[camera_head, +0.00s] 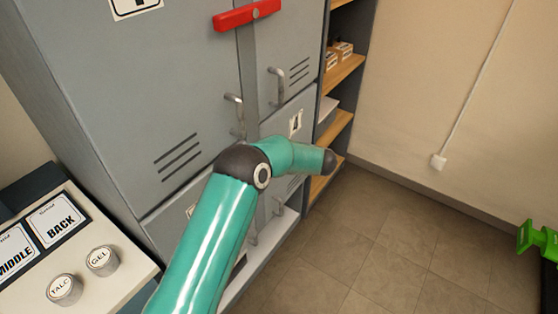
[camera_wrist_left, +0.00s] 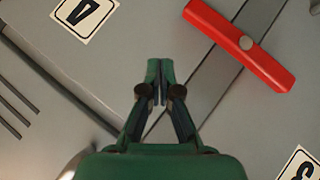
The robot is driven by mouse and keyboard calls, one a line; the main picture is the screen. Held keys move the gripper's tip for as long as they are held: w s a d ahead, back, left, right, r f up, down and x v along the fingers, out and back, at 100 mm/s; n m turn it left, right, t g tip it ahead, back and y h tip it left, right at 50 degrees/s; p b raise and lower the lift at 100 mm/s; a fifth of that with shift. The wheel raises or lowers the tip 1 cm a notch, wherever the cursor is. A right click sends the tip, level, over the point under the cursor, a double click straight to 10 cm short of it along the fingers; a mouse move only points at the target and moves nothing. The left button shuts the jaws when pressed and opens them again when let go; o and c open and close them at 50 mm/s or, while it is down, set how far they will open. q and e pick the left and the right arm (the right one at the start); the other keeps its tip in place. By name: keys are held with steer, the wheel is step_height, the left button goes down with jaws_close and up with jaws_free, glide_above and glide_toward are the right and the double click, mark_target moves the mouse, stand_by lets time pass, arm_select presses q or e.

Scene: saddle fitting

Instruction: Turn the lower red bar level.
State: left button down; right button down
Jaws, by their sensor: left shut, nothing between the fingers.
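A red bar (camera_wrist_left: 273,68) on a round pivot shows at the upper right of the left wrist view, mounted across a grey strap (camera_wrist_left: 190,95). It looks roughly square to the strap. My left gripper (camera_wrist_left: 159,68) is shut and empty, to the left of and a little below the bar in that view, apart from it. In the head view the upper red bar (camera_head: 232,19) sits high on the strap, slightly tilted. My left arm covers the lower part of the strap there, and the lower bar and left gripper are hidden.
Grey locker doors (camera_head: 190,85) carry metal handles (camera_head: 277,85). A shelf unit (camera_head: 345,72) stands right of them. A counter with TALC (camera_head: 64,289) and GEL (camera_head: 102,261) tins is at lower left. The tiled floor (camera_head: 400,245) is clear; a green object (camera_head: 526,237) is at the right edge.

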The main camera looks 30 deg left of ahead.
arm_select(q)
steer(key=shift+s+d+r, duration=0.15)
steer(key=shift+d+r, duration=0.8)
steer(key=shift+r, duration=0.15)
steer(key=shift+a, duration=0.1)
steer(key=s+f+m+h, duration=0.2)
steer(key=s+f+m, duration=0.5)
steer(key=f, duration=0.5)
steer(key=s+d+f+m+h, duration=0.3)
steer(key=s+d+f+m, duration=0.1)
steer(key=s+d+f, duration=0.3)
steer(key=s+d+f+m+g+h, duration=0.1)
steer(key=s+d+m+g+h, duration=0.1)
steer(key=s+d, duration=0.3)
steer(key=s+d+f+m+g+h, duration=0.1)
steer(key=s+d+m+h, duration=0.2)
steer(key=s, duration=0.8)
steer(key=s+d+f+m+g+h, duration=0.1)
steer(key=s+d+m+g+h, duration=0.1)
steer(key=s+d, duration=0.5)
steer(key=shift+s+m+g+h, duration=0.3)
steer(key=shift+s+h, duration=0.3)
steer(key=shift+s, duration=0.4)
